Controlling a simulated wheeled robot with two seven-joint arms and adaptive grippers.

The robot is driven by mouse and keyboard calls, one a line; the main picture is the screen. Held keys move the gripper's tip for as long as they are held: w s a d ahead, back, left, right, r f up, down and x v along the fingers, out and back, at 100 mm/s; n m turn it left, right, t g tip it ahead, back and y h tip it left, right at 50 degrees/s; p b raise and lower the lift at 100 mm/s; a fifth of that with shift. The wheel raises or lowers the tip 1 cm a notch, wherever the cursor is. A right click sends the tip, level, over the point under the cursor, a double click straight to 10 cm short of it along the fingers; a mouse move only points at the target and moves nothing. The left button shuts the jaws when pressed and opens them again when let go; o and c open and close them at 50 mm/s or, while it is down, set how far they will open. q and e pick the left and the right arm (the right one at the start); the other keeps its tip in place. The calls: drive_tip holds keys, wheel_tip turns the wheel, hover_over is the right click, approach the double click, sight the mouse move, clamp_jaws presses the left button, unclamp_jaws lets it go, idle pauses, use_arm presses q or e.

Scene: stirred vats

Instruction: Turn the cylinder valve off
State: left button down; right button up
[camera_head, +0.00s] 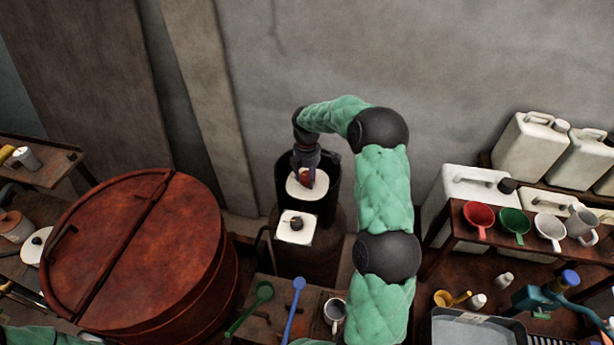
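The cylinder (320,250) stands upright against the back wall, dark and mostly hidden behind nearer things. A dark collar (327,190) rises around its top. A small red valve knob (305,178) shows inside the collar over a white plate. My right gripper (307,172) reaches down into the collar from above, with its fingertips at the red knob. The fingers partly hide the knob, and I cannot tell whether they are closed on it. My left gripper is out of view.
A large rusty lidded vat (150,255) stands left of the cylinder. In front is a small wooden table (262,318) with a green ladle (263,292), a blue ladle (298,285) and a mug (334,313).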

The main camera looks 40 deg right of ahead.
drive_tip(key=shift+a+f, duration=0.15)
drive_tip(key=m+b, duration=0.1)
drive_tip(key=m, duration=0.2)
drive_tip(key=m+b, duration=0.1)
drive_tip(key=m, duration=0.4)
drive_tip(key=shift+b, duration=0.4)
drive_tip(key=m+b, duration=0.1)
drive_tip(key=m, duration=0.4)
drive_tip(key=shift+m, duration=0.4)
drive_tip(key=shift+m+t+b, duration=0.3)
drive_tip(key=shift+m+b, duration=0.25)
drive_tip(key=shift+m, duration=1.45)
drive_tip(key=shift+d, duration=0.2)
drive_tip(key=o, duration=1.1)
drive_tip(key=shift+w, duration=0.1)
drive_tip(key=shift+o, duration=0.2)
drive_tip(key=shift+w, duration=0.15)
